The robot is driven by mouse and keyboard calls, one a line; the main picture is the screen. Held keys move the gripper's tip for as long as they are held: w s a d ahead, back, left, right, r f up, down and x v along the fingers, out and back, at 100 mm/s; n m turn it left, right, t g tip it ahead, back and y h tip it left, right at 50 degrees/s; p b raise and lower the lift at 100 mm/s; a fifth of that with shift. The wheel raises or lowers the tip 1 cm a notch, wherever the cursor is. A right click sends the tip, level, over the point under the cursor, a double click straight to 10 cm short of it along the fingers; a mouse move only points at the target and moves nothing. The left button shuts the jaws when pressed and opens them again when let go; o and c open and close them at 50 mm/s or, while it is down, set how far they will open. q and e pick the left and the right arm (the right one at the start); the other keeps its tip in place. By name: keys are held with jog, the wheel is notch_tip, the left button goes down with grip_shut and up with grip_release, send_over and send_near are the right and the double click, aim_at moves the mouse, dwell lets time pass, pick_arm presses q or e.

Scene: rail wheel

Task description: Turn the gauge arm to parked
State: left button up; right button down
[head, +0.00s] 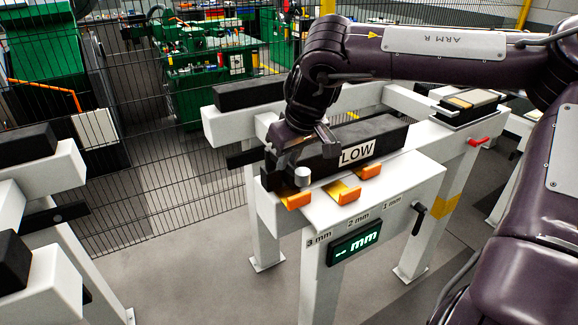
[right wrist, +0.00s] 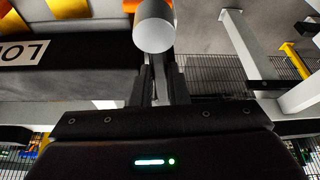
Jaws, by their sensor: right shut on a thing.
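The gauge stand (head: 400,195) is a white bench with a long dark block marked LOW along its top. A pale grey cylindrical knob (head: 302,178) is at the fingertips of my right gripper (head: 301,166), by the left end of that block. The right wrist view shows the knob (right wrist: 154,25) beyond the two close fingers (right wrist: 160,82), which are shut on it. I cannot tell how the knob joins the gauge arm; the gripper and block hide much there. My left gripper is out of view.
Several orange-tipped tabs (head: 348,192) line the front edge above labels 3 mm, 2 mm and 1 mm. A display (head: 354,241) reads "-- mm". A black handle (head: 418,218) and a red lever (head: 477,142) stick out at right. Mesh fencing (head: 150,180) stands behind.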

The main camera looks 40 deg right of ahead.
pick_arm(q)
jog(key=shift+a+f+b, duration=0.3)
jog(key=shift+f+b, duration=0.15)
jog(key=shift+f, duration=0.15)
pick_arm(e)
jog(key=shift+w+a+r+m+h, duration=0.1)
jog(key=shift+a+m+h, duration=0.3)
jog(key=shift+m, duration=0.3)
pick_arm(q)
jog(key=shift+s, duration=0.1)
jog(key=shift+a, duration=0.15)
pick_arm(e)
jog(key=c, duration=1.4)
grip_release()
jog(key=shift+a, duration=0.1)
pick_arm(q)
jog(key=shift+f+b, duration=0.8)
pick_arm(e)
jog(key=v, duration=0.7)
jog(key=shift+r, duration=0.3)
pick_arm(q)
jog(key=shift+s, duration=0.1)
pick_arm(e)
jog(key=shift+f, duration=0.1)
